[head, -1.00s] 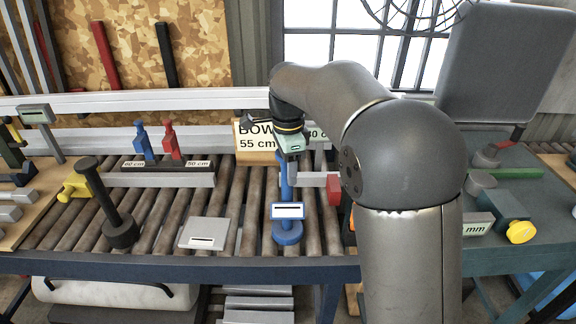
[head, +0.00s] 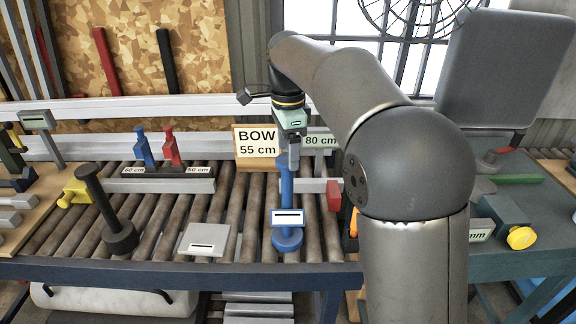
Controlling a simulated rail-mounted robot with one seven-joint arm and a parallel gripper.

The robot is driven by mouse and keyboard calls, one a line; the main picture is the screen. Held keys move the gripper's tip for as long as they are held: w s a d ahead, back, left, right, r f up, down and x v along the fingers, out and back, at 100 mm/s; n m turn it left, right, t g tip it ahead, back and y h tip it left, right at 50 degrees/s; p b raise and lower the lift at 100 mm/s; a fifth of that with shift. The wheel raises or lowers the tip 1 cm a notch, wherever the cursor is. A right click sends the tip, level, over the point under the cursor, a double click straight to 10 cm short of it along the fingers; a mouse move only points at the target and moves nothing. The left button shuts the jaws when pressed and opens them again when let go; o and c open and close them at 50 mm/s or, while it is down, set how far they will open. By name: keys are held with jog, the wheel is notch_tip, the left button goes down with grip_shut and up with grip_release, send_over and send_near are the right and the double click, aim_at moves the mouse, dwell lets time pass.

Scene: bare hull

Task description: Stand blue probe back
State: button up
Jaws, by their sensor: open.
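A tall blue post (head: 287,185) stands upright on a round blue base on the roller bed, with a small display on its front. A smaller blue piece (head: 145,150) stands upright beside a red one in the rack with the 60 cm and 50 cm labels. I cannot tell by looks alone which of the two blue things is the probe. My gripper (head: 293,162) points down at the top of the tall blue post. It is open, and its fingers overlap the post top in the picture, so I cannot tell whether they touch it.
A BOW 55 cm sign (head: 256,142) and an 80 cm sign (head: 321,140) stand behind my gripper. A dark post on a round base (head: 119,238) and a grey plate (head: 204,239) are to the left. A red block (head: 334,196) is close on the right.

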notch_tip(320, 180, up, 5)
jog(key=shift+r, duration=0.1)
jog(key=s+d+f+n, duration=0.5)
jog(key=s+f, duration=0.1)
jog(key=s, duration=0.3)
jog(key=s+d+f+n, duration=0.5)
jog(key=s+f, duration=0.2)
jog(key=s, duration=0.3)
jog(key=s+d+f+n, duration=0.5)
jog(key=s+f, duration=0.1)
jog(key=s, duration=0.4)
jog(key=shift+f+t, duration=0.3)
jog(key=shift+f, duration=0.05)
